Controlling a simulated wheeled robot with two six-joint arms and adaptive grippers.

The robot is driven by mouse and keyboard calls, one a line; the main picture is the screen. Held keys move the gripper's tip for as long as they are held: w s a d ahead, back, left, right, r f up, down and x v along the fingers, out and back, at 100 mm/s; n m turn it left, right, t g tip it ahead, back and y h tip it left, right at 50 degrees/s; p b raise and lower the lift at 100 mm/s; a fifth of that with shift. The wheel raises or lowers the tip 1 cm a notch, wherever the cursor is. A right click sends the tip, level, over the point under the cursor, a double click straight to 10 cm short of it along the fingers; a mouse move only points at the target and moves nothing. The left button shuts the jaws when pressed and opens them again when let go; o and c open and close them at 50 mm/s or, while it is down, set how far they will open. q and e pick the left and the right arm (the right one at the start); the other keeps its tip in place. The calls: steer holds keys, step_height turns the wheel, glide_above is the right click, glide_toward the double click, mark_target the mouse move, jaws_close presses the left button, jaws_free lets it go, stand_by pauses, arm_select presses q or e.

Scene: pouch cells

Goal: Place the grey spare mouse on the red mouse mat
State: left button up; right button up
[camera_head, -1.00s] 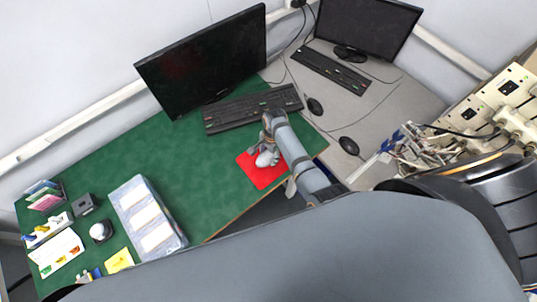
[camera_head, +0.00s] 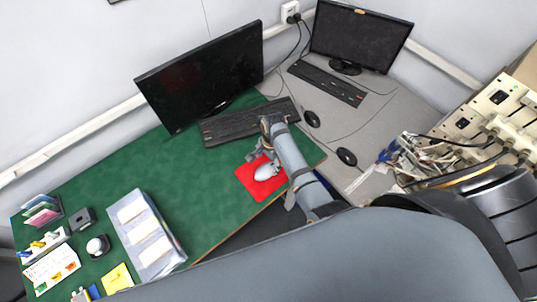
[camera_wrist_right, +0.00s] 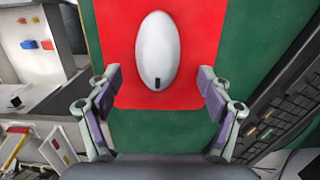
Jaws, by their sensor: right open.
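The grey mouse (camera_head: 265,172) lies on the red mouse mat (camera_head: 252,185) near the front edge of the green desk. In the right wrist view the pale grey mouse (camera_wrist_right: 157,50) sits on the red mat (camera_wrist_right: 120,60), within its edges. My right gripper (camera_head: 259,153) is at the mat, close to the mouse. In the right wrist view its open fingers (camera_wrist_right: 159,82) are spread wide, with the mouse ahead of and between them, touching neither finger. My left gripper does not show.
A black keyboard (camera_head: 250,121) and a monitor (camera_head: 203,77) stand behind the mat. On the grey desk at right are two black mice (camera_head: 312,118) (camera_head: 346,157) and another keyboard (camera_head: 327,82). A clear-lidded case (camera_head: 145,235) lies left; green desk between is free.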

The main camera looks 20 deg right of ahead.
mark_target(269, 166)
step_height(269, 166, up, 8)
steer(key=shift+d+b, duration=0.3)
steer(key=shift+d, duration=0.15)
steer(key=shift+w, duration=0.1)
steer(key=s+d+r+n+t+h, duration=0.1)
steer(key=s+d+r+n+t, duration=0.1)
steer(key=s+d+r+n, duration=0.4)
steer(key=s+d+r+n+t+h, duration=0.1)
steer(key=s+d+r+n+t, duration=0.15)
steer(key=s+n, duration=0.6)
steer(key=s+d+f+g+b, duration=0.1)
steer(key=d+f+b, duration=0.15)
steer(key=f, duration=1.45)
steer(key=s+d+f+g+b, duration=0.1)
steer(key=s+f+b, duration=0.15)
steer(key=f, duration=1.45)
steer(key=s+d+f+b, duration=0.1)
steer(key=s+f+b, duration=0.2)
steer(key=s+f, duration=1.4)
steer(key=shift+s+f+g, duration=0.15)
steer(key=shift+f+g, duration=0.3)
steer(key=shift+f, duration=0.25)
